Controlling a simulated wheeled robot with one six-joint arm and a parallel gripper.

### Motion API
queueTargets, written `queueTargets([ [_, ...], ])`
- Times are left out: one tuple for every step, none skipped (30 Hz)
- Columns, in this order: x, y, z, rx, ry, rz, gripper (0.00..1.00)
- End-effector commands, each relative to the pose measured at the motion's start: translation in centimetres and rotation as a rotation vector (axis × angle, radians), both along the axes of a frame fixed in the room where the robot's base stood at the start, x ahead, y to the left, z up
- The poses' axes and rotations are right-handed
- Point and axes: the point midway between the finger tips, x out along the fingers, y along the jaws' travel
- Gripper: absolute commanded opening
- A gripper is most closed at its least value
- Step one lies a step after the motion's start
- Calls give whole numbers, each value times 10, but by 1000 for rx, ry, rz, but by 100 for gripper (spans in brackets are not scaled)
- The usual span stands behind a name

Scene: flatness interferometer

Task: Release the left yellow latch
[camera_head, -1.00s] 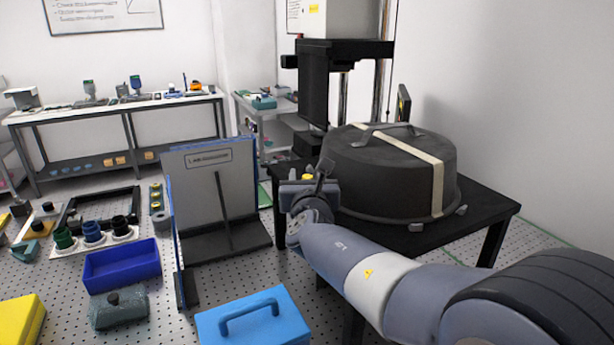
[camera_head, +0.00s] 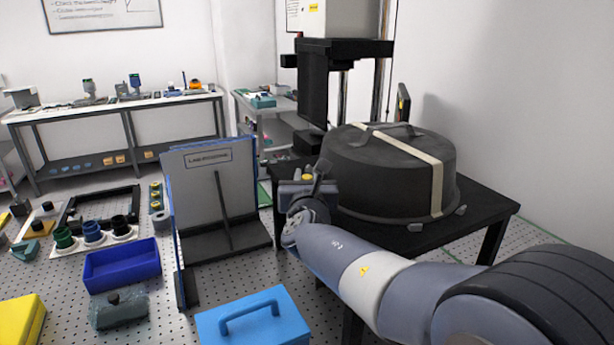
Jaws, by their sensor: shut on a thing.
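A round dark grey cover (camera_head: 380,183) with a pale strap (camera_head: 437,185) over it sits on a black table. My gripper (camera_head: 322,170) is at the cover's left side, against or very close to its wall. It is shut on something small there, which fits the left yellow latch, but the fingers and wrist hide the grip. A small yellow patch shows at the gripper; I cannot tell if it is the latch or a part of my gripper. No other yellow latch can be made out on the cover.
The black table (camera_head: 480,212) carries the cover. A grey upright panel (camera_head: 210,180) stands left of my gripper. A blue case with a handle (camera_head: 252,322) and a dark blue bin (camera_head: 122,265) are at the lower left. A black column stand (camera_head: 315,90) rises behind.

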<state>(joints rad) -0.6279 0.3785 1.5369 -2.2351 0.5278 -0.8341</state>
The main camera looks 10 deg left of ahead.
Motion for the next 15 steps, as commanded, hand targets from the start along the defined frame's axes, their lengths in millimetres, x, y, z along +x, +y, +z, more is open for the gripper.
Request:
queueTargets([
  [-1, 1, 2, 0, 2, -14, 0],
  [-1, 2, 2, -1, 2, -26, 0],
  [-1, 2, 3, 0, 2, -45, 0],
  [-1, 2, 3, -2, 3, -61, 0],
  [-1, 2, 3, -2, 4, -78, 0],
  [-1, 2, 3, -3, 4, -104, 0],
  [-1, 2, 4, -2, 4, -125, 0],
  [-1, 2, 4, -4, 3, -149, 0],
  [-1, 3, 4, -3, 4, -181, 0],
  [-1, 3, 4, -4, 3, -208, 0],
  [0, 3, 4, -3, 5, -236, 0],
  [-1, 3, 4, -4, 3, -274, 0],
  [-1, 3, 4, -3, 4, -303, 0],
  [0, 3, 3, -4, 3, -332, 0],
  [0, 3, 3, -4, 3, -369, 0],
])
